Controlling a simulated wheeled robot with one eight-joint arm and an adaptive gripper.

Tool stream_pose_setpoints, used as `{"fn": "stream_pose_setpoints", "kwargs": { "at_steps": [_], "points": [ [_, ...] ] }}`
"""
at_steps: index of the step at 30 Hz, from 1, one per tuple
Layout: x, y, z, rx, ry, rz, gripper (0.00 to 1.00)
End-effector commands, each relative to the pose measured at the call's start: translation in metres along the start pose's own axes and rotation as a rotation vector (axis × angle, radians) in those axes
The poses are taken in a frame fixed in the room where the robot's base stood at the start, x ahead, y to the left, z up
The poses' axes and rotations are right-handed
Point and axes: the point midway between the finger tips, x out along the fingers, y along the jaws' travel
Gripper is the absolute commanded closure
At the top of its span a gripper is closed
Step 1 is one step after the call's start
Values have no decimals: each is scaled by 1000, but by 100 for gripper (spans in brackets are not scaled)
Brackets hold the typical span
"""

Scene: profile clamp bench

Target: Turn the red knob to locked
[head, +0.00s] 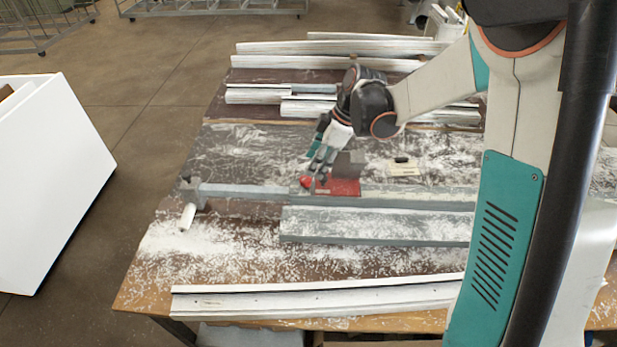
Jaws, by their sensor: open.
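The red knob (306,182) sits on the clamp rail at the left end of a red plate (343,187). A grey block (349,163) stands on or just behind the plate. My gripper (314,175) reaches down from the upper right, with its fingertips open right at the knob. The fingers partly hide the knob. I cannot tell whether they touch it or how far the knob is turned.
The clamp rail (243,190) runs across the bench, with a grey end fitting (191,192) and white handle (187,217) at left. White profiles (320,298) lie along the front, others at the back. A small beige piece with a dark top (403,167) lies right of the plate. White shavings cover the bench.

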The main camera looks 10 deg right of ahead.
Motion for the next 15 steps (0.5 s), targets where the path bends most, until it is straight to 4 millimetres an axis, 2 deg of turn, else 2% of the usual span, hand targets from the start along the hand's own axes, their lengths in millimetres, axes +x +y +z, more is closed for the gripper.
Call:
{"fn": "stream_pose_setpoints", "kwargs": {
  "at_steps": [1,6,10,15],
  "points": [
    [12,0,0,-1,0,-1,52],
    [41,0,0,-1,-1,-1,52],
    [56,0,0,0,-1,0,52],
    [65,0,0,1,-1,0,52]
  ]
}}
